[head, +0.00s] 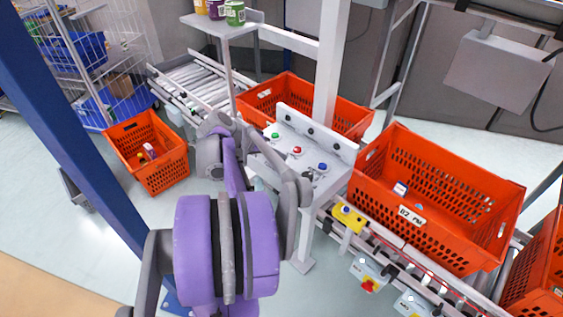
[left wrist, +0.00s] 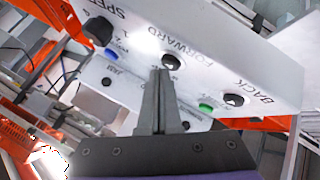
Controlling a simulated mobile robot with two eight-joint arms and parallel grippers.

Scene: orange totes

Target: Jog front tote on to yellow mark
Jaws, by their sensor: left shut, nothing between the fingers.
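An orange tote with a white label (head: 411,215) sits on the roller conveyor at the right in the head view. A yellow block (head: 349,217) is on the conveyor's near side, by the tote's left end. I cannot tell whether it is the yellow mark. The white control panel (head: 310,133) is left of this tote and carries coloured buttons. In the left wrist view, my left gripper (left wrist: 162,72) is shut and empty, its tips at or very near the black FORWARD button (left wrist: 173,62). Contact cannot be told. In the head view its fingertips are hidden.
BACK (left wrist: 233,100) and the SPEED knob (left wrist: 100,30) flank FORWARD. Another orange tote (head: 362,118) is behind the panel post, and one (head: 540,265) is at the right edge. A tote (head: 165,178) stands on the floor at left. A blue post (head: 75,150) crosses the left side.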

